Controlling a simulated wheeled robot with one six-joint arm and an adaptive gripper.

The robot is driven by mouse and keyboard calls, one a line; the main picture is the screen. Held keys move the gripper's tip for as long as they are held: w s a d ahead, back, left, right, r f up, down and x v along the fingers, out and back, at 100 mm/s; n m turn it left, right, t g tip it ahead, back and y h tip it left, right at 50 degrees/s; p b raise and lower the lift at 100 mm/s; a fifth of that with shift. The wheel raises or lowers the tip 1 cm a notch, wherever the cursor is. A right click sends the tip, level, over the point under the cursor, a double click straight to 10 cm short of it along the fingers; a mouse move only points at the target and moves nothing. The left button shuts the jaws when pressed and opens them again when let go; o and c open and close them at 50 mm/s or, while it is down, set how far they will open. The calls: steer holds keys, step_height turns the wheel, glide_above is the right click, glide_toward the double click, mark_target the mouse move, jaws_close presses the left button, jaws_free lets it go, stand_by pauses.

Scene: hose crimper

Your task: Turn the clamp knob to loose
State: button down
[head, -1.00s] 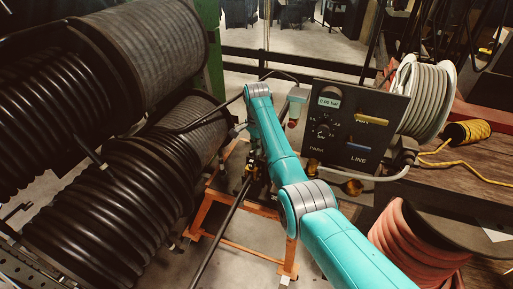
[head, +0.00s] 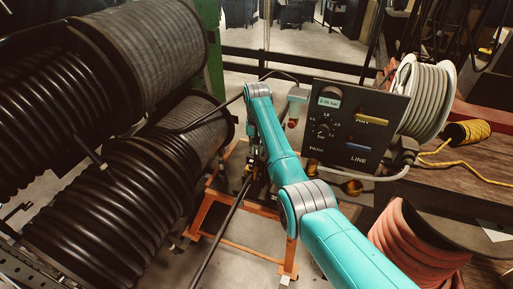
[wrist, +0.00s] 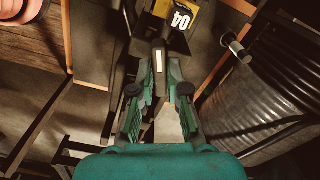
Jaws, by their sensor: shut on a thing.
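In the wrist view my gripper (wrist: 160,88) has its two green fingers closed around a narrow dark piece with a white stripe, which looks like the clamp knob (wrist: 158,58). Its turn position cannot be read. Just beyond it is a yellow and black part marked 04 (wrist: 180,17). In the head view my teal arm covers most of this spot. Only dark and brass-coloured fittings (head: 247,168) show beside the arm, above an orange stand (head: 240,240).
Large black hose reels (head: 110,190) fill the left side. A dark control panel (head: 385,135) with a display, dial and levers stands right of my arm. A wooden bench (head: 475,165) with a white hose reel (head: 425,95) is at the right. A long black hose (head: 222,228) runs down to the floor.

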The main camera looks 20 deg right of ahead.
mark_target(256, 149)
steer(key=n, duration=1.3)
steer(key=shift+n, duration=0.4)
stand_by(0.3)
steer(key=c, duration=1.2)
jaws_free()
steer(key=shift+o, duration=0.2)
step_height(256, 149, up, 12)
